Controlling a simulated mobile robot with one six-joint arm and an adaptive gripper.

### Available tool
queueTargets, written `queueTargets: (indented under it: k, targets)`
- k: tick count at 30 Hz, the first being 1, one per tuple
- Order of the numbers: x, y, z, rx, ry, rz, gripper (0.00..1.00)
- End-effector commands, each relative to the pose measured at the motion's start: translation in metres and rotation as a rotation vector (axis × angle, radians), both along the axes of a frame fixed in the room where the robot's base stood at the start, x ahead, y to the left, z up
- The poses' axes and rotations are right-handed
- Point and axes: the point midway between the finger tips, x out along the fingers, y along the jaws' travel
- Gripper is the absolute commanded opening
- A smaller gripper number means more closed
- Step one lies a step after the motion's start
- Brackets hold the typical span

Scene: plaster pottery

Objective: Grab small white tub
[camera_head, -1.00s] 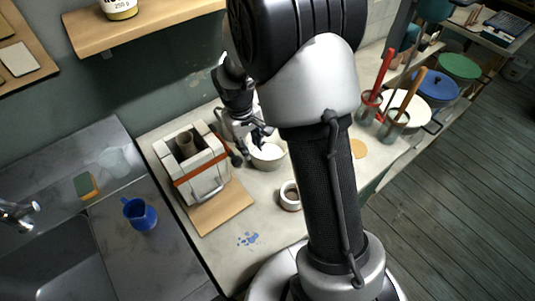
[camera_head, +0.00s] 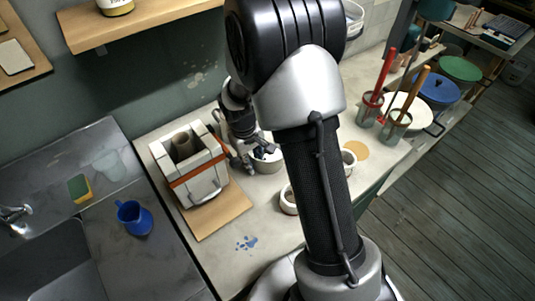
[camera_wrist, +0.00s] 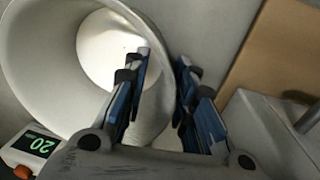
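The small white tub (camera_head: 268,165) stands on the worktop behind my arm, and part of it is hidden in the head view. In the wrist view the tub (camera_wrist: 35,60) fills the left side, with its round mouth facing me. My gripper (camera_wrist: 163,62) straddles its near-right wall. The left finger is over the inside of the tub and the right finger is just outside the rim. A gap shows between the fingers, so my gripper looks open. In the head view my gripper (camera_head: 260,152) is at the tub's rim.
A device with a green display (camera_wrist: 38,145) sits beside the tub. A strapped plaster mould (camera_head: 190,170) stands on a wooden board (camera_head: 218,215) to the left. A white cup (camera_head: 289,200) is nearer, partly behind my arm. Jars with tools (camera_head: 395,125) stand to the right.

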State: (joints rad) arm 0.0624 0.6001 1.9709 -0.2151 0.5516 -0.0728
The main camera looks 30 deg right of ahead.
Motion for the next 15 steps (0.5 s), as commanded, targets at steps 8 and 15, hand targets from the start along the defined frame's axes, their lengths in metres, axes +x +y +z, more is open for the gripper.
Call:
queueTargets:
  k: [8,15]
  targets:
    - [0.0001,0.0001,0.0002,0.0,0.0,0.0,0.03]
    - [0.0001,0.0002,0.0002,0.0,0.0,0.0,0.0]
